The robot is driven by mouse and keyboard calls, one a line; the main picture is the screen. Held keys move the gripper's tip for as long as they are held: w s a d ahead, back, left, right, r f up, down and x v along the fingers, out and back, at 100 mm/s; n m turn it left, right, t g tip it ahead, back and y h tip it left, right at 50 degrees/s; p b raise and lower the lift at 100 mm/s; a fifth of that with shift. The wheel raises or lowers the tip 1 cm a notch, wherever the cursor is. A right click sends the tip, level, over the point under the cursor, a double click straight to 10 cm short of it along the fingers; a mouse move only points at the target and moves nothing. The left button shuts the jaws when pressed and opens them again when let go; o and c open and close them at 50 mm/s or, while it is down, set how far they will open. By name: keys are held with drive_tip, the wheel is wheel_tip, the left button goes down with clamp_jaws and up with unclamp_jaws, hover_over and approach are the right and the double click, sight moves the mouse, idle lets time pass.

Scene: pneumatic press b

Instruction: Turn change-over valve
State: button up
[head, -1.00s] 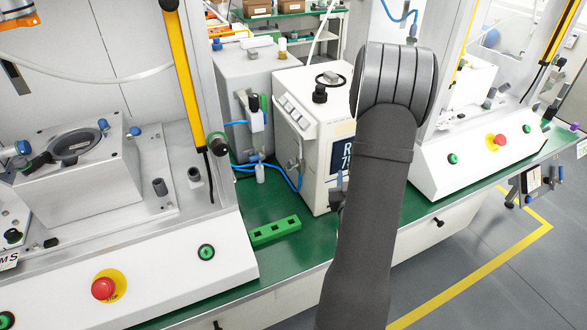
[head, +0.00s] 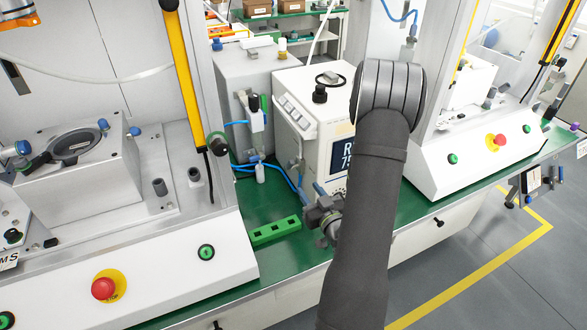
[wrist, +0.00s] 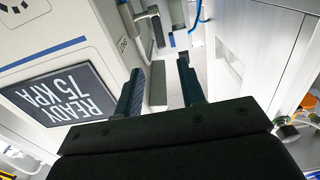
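My gripper (wrist: 162,85) is open and empty in the wrist view, with a gap between its two dark fingers. In the head view its body (head: 322,210) shows beside the left edge of my arm, low in front of the white unit (head: 300,110). A small valve fitting (head: 256,115) with a green-and-black top and blue tubing stands left of that unit. A grey lever-like fitting (head: 300,150) is on the unit's side. Grey fittings also show beyond my fingertips in the wrist view (wrist: 150,25). I cannot tell which is the change-over valve.
The unit's display (wrist: 62,98) reads "READY 75 KPA" in the wrist view. A green slotted block (head: 275,231) lies on the green bench. Press stations with red stop buttons (head: 104,289) stand on both sides. Blue hoses (head: 270,170) run between the units.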

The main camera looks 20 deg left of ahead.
sight(292, 166)
drive_tip(key=x, duration=1.1)
drive_tip(key=shift+w+a, duration=0.25)
drive_tip(key=shift+c, duration=0.5)
clamp_jaws()
